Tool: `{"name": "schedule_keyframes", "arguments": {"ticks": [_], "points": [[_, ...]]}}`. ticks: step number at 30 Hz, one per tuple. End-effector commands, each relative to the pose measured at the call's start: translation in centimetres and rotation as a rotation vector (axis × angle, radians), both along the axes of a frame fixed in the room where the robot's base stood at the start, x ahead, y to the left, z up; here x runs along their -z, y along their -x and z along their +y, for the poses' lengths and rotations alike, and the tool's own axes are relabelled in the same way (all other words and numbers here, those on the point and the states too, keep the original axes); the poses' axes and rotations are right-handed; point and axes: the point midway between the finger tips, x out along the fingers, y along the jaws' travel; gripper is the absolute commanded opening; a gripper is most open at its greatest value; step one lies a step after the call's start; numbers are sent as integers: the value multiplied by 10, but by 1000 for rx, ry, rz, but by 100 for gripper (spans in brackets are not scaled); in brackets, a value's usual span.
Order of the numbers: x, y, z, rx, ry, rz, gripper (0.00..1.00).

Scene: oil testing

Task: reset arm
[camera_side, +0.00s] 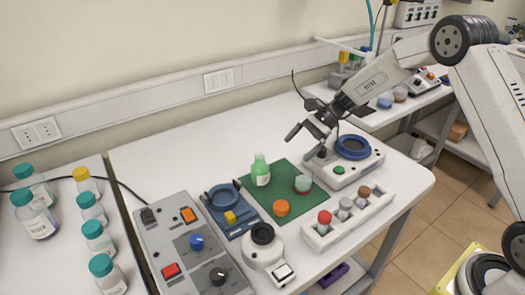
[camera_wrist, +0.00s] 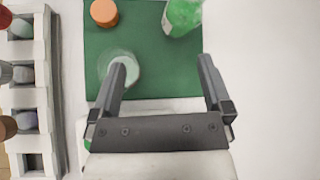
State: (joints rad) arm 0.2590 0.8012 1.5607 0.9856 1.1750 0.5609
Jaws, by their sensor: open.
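My gripper (camera_side: 308,132) is open and empty above the table, behind the green mat (camera_side: 270,213). In the wrist view its two fingers (camera_wrist: 164,82) are spread wide with nothing between them. In the wrist view the beaker (camera_wrist: 118,70) lies partly behind the left finger, and the bottle (camera_wrist: 182,15) is at the top edge.
A white rack (camera_side: 318,238) with several small vials stands at the front right. A device with a blue ring (camera_side: 353,147) is close to my gripper's right. A control box (camera_side: 185,250) and a blue stand (camera_side: 226,208) are at the left. The table's back left is clear.

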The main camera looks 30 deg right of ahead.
Motion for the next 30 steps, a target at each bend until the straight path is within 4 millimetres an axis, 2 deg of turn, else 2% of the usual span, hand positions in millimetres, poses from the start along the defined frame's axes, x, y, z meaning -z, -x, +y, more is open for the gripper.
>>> {"name": "schedule_keyframes", "arguments": {"ticks": [7,18,30], "points": [[-1,55,7,-211,270,-102,100],[-4,139,2,-619,637,-319,100],[-9,211,-5,-1084,908,-603,100]]}}
